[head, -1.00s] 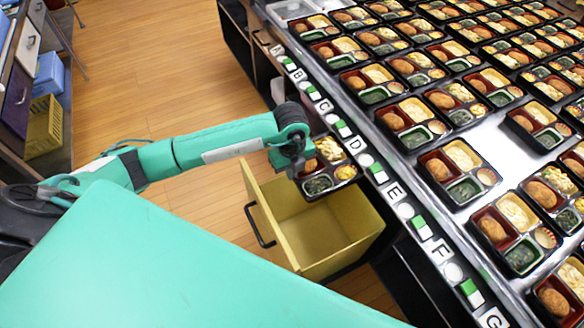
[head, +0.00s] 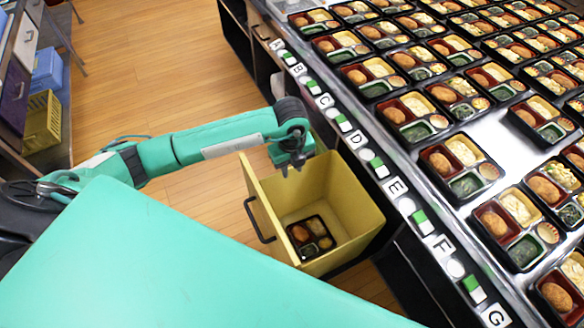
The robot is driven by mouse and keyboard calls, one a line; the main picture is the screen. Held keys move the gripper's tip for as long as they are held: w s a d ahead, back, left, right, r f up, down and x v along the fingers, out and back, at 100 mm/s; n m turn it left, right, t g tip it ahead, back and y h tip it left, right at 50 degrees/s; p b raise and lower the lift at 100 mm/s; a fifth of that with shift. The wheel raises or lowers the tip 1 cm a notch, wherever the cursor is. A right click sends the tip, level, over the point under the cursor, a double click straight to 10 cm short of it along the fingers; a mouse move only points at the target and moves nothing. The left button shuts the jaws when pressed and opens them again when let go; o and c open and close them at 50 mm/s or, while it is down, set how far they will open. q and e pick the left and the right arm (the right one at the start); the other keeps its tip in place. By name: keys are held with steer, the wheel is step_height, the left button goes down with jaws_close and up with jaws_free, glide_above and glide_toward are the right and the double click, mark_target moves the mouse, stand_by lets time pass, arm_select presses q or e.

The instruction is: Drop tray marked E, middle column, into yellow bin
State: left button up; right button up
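A bento tray (head: 312,236) with a dark rim lies flat on the bottom of the yellow bin (head: 347,239), near its left side. My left gripper (head: 291,170) hangs above the bin's far left corner. It holds nothing, and its fingers are apart. The label E (head: 396,187) is on the counter's front edge, to the right of the bin. A tray (head: 460,166) with a brown item, pale noodles and greens stands on the counter up and right of that label. My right gripper is not in view.
Many bento trays fill the counter (head: 487,134), with a bare metal patch beside the nearer rows. Lettered labels and green-and-white markers line its front edge. Wood floor (head: 160,70) is clear at left. A yellow basket (head: 42,122) and a blue box (head: 48,70) stand at far left.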

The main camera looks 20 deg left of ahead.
arm_select(q)
step_height(320, 180, up, 13)
steer(key=b, duration=0.2)
stand_by(0.9)
